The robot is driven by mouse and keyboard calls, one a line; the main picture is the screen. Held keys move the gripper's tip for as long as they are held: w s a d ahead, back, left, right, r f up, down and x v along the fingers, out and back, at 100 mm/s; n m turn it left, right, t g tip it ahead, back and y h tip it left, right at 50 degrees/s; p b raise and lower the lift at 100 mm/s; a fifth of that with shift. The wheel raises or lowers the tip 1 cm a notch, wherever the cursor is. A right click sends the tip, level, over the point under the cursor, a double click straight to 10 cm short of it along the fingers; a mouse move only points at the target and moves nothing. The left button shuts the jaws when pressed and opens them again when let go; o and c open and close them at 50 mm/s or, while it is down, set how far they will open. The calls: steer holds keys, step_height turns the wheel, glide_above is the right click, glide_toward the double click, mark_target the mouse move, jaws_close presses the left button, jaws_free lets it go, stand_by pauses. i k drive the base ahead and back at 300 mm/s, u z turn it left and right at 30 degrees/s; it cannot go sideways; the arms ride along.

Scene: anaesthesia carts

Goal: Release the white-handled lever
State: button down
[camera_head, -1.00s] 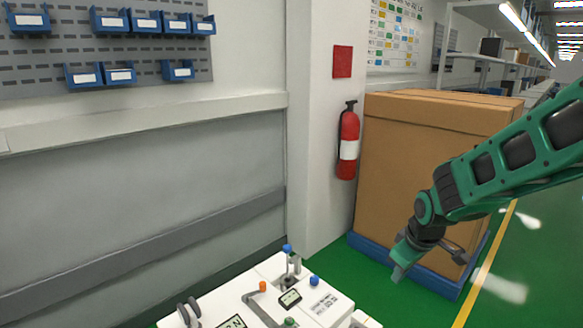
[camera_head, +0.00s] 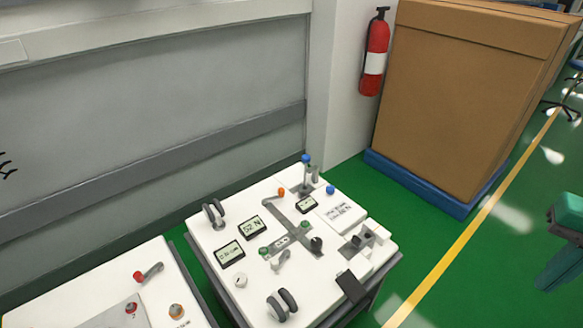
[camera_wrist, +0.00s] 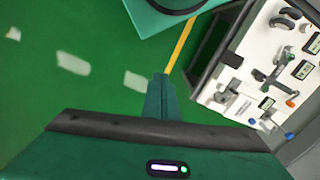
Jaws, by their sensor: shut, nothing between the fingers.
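A white control panel (camera_head: 225,262) on a cart stands at the lower middle of the head view, and shows at the right of the wrist view (camera_wrist: 245,65). A small lever with a pale handle (camera_head: 279,259) sits near the panel's middle. A white block-shaped handle (camera_head: 381,233) on a grey mount is at its right side. I cannot tell for certain which is the white-handled lever. My gripper (camera_wrist: 160,77) is shut and empty, pointing over green floor, clear of the panel. In the head view, part of my green arm end shows at the right edge.
The panel also carries an orange-tipped lever (camera_head: 281,192), a blue-tipped lever (camera_head: 306,159), dark handles and displays. A second white panel (camera_head: 100,305) stands at the lower left. A large cardboard box (camera_head: 465,100) on a blue base is behind right. Green floor is free at right.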

mark_target(275, 264)
steer(key=k, duration=1.05)
steer(key=u, duration=0.7)
steer(key=i, duration=1)
